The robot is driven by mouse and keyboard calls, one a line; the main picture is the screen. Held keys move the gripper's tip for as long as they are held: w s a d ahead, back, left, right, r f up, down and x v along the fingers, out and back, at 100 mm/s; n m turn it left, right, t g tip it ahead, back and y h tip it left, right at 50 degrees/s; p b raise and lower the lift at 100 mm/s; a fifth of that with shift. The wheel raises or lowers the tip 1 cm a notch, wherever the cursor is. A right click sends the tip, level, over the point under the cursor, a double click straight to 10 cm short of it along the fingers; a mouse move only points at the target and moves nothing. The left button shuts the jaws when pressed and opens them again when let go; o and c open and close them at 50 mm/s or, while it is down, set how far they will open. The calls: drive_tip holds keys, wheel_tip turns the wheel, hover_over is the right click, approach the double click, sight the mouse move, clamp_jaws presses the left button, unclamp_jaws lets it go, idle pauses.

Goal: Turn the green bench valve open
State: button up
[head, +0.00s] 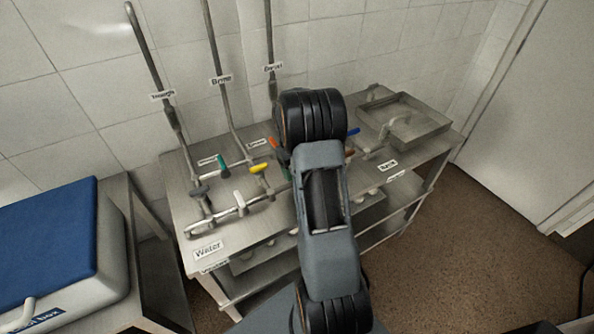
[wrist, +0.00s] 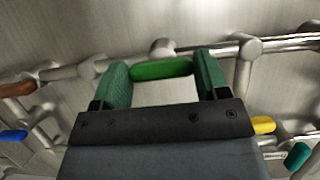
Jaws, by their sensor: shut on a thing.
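The green valve handle (wrist: 162,69) is a short bright green bar on the pipework, seen in the wrist view at top centre. It lies crosswise between the two dark green fingers of my gripper (wrist: 163,80). The fingers are closed on its two ends. In the head view my arm hides the green handle and my gripper. A metal pipe with fittings (wrist: 250,47) runs just beyond the handle.
Close by are a yellow handle (head: 259,168), a teal handle (head: 222,163), a blue handle (head: 353,131) and an orange handle (head: 273,142). A metal tray (head: 432,128) sits at the bench's right end. A blue-lidded box (head: 50,235) stands at left.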

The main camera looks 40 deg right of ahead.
idle(0.3)
drive_tip(key=o, duration=0.9)
drive_tip(key=shift+o, duration=0.2)
drive_tip(key=v, duration=1.4)
drive_tip(key=shift+b, duration=0.45)
